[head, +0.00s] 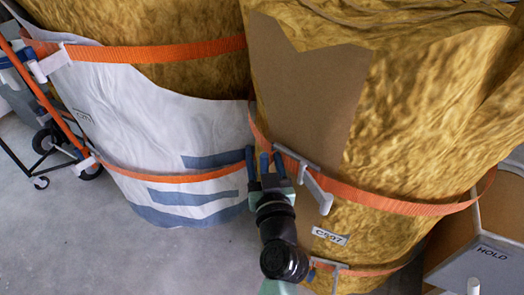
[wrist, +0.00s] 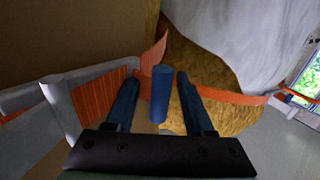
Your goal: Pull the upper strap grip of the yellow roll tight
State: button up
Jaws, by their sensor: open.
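The yellow roll (head: 425,110) stands on the right in the head view, with a brown patch on its side. Its upper orange strap (head: 400,205) runs around it through a grey bracket (head: 318,192). The blue upper strap grip (head: 265,165) is at the strap's left end. My gripper (head: 264,158) is open, with one finger on each side of the grip. In the wrist view the blue grip (wrist: 160,92) stands upright between the two dark blue fingers, with a visible gap to each. The orange strap (wrist: 100,92) shows behind the fingers.
A lower orange strap (head: 365,271) with another bracket (head: 336,276) circles the yellow roll below. A second roll with a white and blue wrap (head: 150,115) stands close on the left. A wheeled cart (head: 45,140) is farther left, and a HOLD box (head: 490,250) is at right. Grey floor (head: 150,260) is open in front.

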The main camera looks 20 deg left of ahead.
jog(key=shift+w+a, duration=0.2)
jog(key=shift+w, duration=0.05)
grip_shut()
dwell(1.4)
